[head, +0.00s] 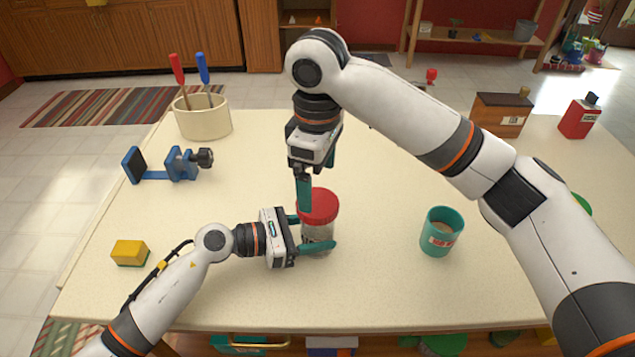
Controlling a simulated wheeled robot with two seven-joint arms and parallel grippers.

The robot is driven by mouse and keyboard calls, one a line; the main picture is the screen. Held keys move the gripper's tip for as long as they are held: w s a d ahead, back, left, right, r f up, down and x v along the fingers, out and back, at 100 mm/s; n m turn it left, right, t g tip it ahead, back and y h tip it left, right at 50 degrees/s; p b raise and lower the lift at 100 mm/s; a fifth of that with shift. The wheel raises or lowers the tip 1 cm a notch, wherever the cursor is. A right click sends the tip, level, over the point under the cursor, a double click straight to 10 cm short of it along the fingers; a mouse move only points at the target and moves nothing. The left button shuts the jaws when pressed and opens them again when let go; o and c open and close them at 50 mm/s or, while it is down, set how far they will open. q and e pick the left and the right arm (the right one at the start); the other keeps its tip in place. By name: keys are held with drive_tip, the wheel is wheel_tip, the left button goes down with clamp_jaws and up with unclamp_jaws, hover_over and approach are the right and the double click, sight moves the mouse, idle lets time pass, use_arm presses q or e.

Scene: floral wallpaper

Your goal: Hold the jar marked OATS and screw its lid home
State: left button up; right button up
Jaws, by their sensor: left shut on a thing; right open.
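A clear jar (317,232) with a red lid (320,206) stands upright near the front middle of the table. My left gripper (316,236) is shut on the jar's body from the left, one teal finger passing across its front. No marking is readable on the jar, as the finger and the angle hide part of it. The lid sits on top of the jar; how tightly cannot be told. My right gripper (318,187) points down over the lid, open, with one finger at the lid's left edge and the other partly hidden behind it.
A teal cup (438,243) with a label stands to the right. A yellow block (129,250), a blue clamp (180,165) and a cream pot (203,122) with screwdrivers are on the left. A wooden box (500,117) and red tin (578,121) stand back right.

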drive_tip(key=shift+r, duration=0.8)
use_arm(q)
drive_tip(key=o, duration=1.1)
drive_tip(key=shift+c, duration=0.2)
